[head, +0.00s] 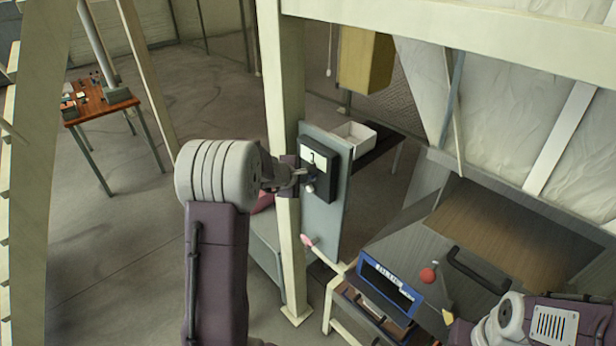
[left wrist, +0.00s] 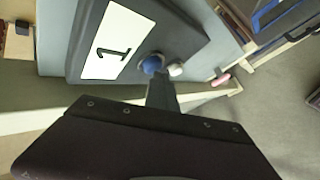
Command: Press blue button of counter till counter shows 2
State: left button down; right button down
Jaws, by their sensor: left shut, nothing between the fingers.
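The counter (head: 319,168) is a dark box on a grey upright panel, and its white display (left wrist: 112,45) reads 1 in the left wrist view. Below the display are a blue button (left wrist: 152,64) and, beside it, a white button (left wrist: 176,70). My left gripper (head: 301,174) is shut and empty in front of the counter. In the left wrist view its fingertips (left wrist: 160,90) are right by the blue button and hide part of it; I cannot tell whether they touch. My right gripper is not in view.
A cream post (head: 283,120) stands just left of the panel (head: 334,215). A white bin (head: 353,137) is behind the panel. A wooden table (head: 100,104) stands far left.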

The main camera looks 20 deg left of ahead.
pick_arm(q)
jog(key=shift+w+d, duration=0.1)
jog(key=shift+w, duration=0.1)
jog(key=shift+s, duration=0.1)
dwell(0.4)
jog(key=shift+s+a+b, duration=0.3)
jog(key=shift+s+b, duration=0.15)
jog(key=shift+s, duration=0.3)
jog(key=s, duration=0.1)
jog(key=s+a+b, duration=0.1)
jog(key=s, duration=0.1)
jog(key=s+a, duration=0.1)
jog(key=shift+s+b, duration=0.3)
jog(key=shift+b, duration=0.1)
